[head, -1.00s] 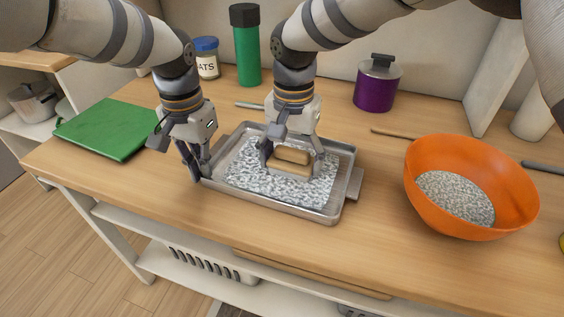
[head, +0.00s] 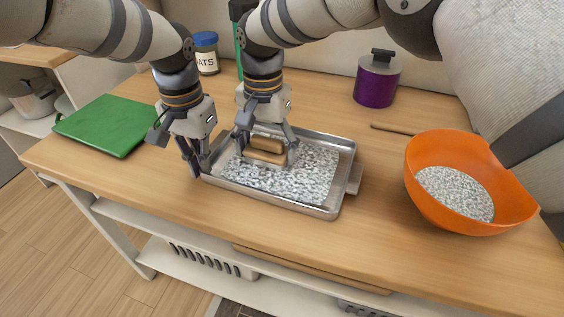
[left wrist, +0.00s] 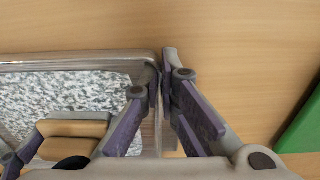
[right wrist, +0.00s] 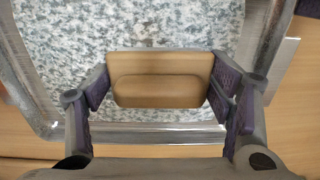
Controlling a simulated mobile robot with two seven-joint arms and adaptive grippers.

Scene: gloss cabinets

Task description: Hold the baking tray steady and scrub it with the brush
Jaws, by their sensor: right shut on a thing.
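The metal baking tray (head: 345,165) lies on the wooden counter, its bottom covered with a speckled grey-white layer. My left gripper (head: 200,168) is at the tray's left end; in the left wrist view its fingers (left wrist: 162,80) close on the tray's rim near a corner, one on each side. My right gripper (head: 264,150) is shut on the brush (head: 266,145), a tan wooden block, and holds it down on the speckled layer in the left part of the tray. In the right wrist view the brush (right wrist: 158,90) sits between both fingers; its underside is hidden.
An orange bowl (head: 425,160) with speckled contents stands to the right. A green board (head: 105,125) lies to the left. An oats jar (head: 206,55), a mostly hidden green bottle and a purple canister (head: 377,82) stand at the back. The counter in front of the tray is clear.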

